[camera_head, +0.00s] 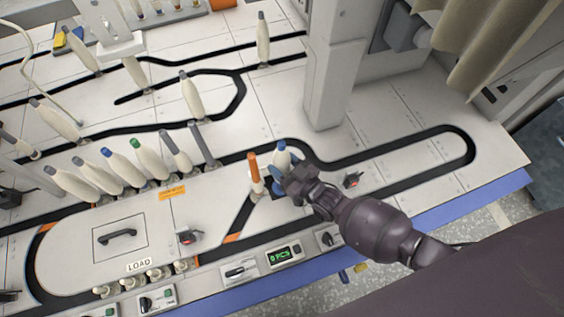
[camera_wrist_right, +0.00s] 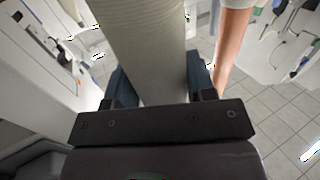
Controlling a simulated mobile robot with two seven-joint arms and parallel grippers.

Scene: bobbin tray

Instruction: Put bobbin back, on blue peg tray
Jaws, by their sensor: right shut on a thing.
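My right gripper (camera_head: 284,177) is shut on a cream bobbin (camera_head: 283,158) with a blue tip, held nearly upright above the machine's track. In the right wrist view the bobbin (camera_wrist_right: 150,45) fills the space between the two dark blue fingers (camera_wrist_right: 158,88). Its lower end is hidden by the gripper, so I cannot tell whether it touches a peg. A slim orange-topped piece (camera_head: 254,172) stands just left of it and also shows in the wrist view (camera_wrist_right: 232,45). I cannot make out the blue peg tray clearly. My left gripper is out of view.
Several cream bobbins (camera_head: 150,162) stand in a row along the track to the left. A white column (camera_head: 329,85) rises behind my gripper. The black track loop (camera_head: 440,165) at right is empty.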

